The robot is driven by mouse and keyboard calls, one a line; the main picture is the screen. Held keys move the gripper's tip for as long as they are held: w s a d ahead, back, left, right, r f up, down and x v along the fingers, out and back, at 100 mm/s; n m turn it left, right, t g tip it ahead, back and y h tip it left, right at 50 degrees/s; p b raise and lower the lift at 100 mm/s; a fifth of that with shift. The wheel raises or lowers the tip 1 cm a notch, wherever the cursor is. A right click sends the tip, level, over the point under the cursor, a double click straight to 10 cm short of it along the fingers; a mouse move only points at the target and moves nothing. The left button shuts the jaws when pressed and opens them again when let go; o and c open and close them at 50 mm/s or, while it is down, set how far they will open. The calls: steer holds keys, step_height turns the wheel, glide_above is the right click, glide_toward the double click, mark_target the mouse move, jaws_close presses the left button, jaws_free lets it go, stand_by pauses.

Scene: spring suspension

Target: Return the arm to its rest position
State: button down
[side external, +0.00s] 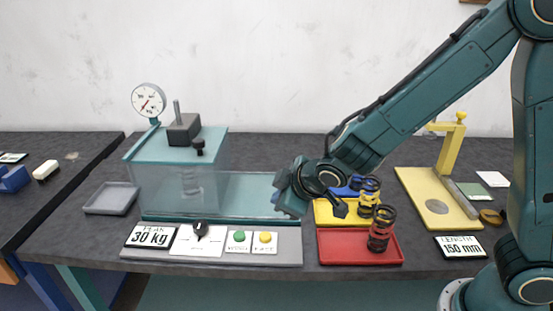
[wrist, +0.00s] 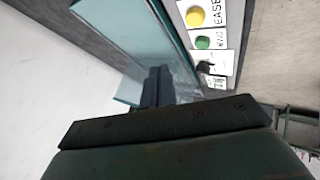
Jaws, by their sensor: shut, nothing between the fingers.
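My gripper (side external: 284,190) is held in the air at the right end of the test press, above the bench, in the side external view. My arm reaches down to it from the upper right. In the wrist view, the dark fingers (wrist: 157,86) are together with nothing between them, and the glass-sided press shows behind them. The fingertips are hard to make out in the side external view.
The press (side external: 176,148) with its dial gauge (side external: 148,100) stands left. Buttons and a knob line its front panel (side external: 212,244). The red tray (side external: 360,246) and yellow tray (side external: 328,212) hold springs. A yellow gauge stand (side external: 436,195) is right. A grey tray (side external: 111,198) lies left.

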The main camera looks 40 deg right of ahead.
steer(key=s+d+r+m+g, duration=0.2)
steer(key=s+d+r+m, duration=0.2)
steer(key=s+d+r, duration=0.5)
steer(key=s+d+r+m, duration=0.1)
steer(key=s+r, duration=0.1)
steer(key=s, duration=0.6)
steer(key=s+r+m+g, duration=0.1)
steer(key=s+r+m, duration=0.1)
steer(key=s, duration=0.6)
steer(key=shift+d+r+y, duration=0.15)
steer(key=shift+d+y, duration=0.2)
steer(key=shift+y, duration=0.05)
